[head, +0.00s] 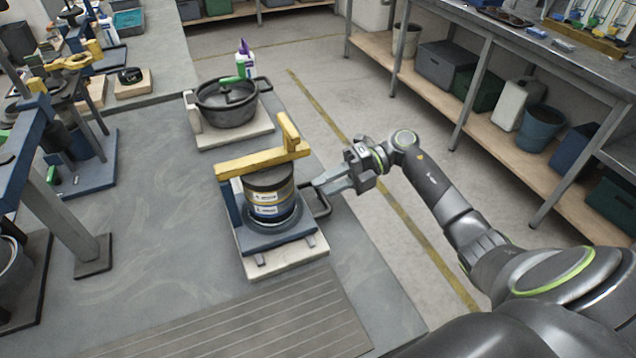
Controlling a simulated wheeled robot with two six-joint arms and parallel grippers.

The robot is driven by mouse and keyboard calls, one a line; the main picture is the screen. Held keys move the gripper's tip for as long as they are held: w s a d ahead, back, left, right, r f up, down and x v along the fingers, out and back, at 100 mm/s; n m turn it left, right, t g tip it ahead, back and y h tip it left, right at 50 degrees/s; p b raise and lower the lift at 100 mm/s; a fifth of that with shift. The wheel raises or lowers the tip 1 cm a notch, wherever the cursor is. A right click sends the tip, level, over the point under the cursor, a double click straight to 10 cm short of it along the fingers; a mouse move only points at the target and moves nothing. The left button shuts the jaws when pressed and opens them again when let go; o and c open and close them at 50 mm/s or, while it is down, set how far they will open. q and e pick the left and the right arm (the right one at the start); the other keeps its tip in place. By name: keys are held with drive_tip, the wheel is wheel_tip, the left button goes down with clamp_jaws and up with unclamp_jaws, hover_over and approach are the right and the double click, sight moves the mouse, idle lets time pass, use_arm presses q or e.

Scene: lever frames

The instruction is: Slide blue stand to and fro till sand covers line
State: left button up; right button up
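A blue stand (283,240) sits on a pale slab (283,262) near the middle of the table. It carries a dark round canister (268,186) with labels, and a yellow lever arm (262,159) reaches across above it. A black loop handle (322,204) sticks out on its right side. My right gripper (318,186) is at this handle, its fingers pointing left towards the stand. I cannot tell whether the fingers touch or grip the handle. I cannot make out any sand or line. My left gripper is not in view.
A black lidded pot (227,103) stands on a slab behind the stand, with a white and purple bottle (245,61) beyond. Another blue lever frame (82,172) is at the left. A ribbed mat (250,325) lies in front. Shelves with bins (447,64) line the right.

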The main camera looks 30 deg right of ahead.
drive_tip(key=shift+x, duration=1.1)
clamp_jaws()
